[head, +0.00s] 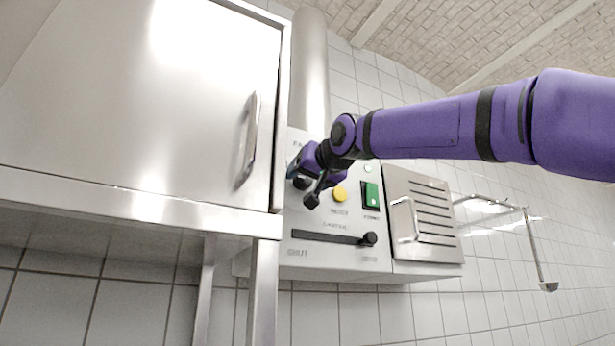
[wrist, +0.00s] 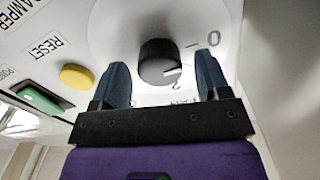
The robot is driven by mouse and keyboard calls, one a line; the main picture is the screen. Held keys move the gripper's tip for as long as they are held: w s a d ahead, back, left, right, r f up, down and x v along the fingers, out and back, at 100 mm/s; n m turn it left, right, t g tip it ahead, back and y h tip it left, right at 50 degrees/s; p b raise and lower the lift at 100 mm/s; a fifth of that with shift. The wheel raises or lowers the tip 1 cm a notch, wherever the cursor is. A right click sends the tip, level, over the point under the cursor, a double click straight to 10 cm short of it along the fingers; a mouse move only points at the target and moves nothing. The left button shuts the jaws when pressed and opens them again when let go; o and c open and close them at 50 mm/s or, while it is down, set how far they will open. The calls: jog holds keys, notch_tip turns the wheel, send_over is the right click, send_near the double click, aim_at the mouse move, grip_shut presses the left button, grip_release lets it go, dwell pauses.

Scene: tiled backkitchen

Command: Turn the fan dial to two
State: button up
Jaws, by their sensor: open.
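The fan dial (wrist: 153,62) is a round black knob on a pale round plate in the wrist view. Its white pointer line faces right, between the 1 mark and the 2 mark (wrist: 177,86). The 0 mark (wrist: 213,42) is farther up and right. My gripper (wrist: 163,68) is open, with one dark blue finger on each side of the dial. Gaps show between the fingers and the knob, and no contact is visible. In the head view my gripper (head: 306,190) is at the upper left of the control panel, largely covering the dial area.
A yellow reset button (wrist: 76,77) and a green switch (wrist: 40,98) lie left of my gripper. A black damper slider (head: 369,239) is low on the panel. A steel cabinet (head: 140,90) with a handle stands close on the left; a louvred box (head: 425,215) is at right.

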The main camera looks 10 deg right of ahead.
jog(key=c, duration=0.9)
jog(key=shift+m, duration=0.4)
jog(key=shift+d+f+m, duration=0.1)
jog(key=shift+f+m, duration=0.05)
jog(key=shift+m, duration=8.25)
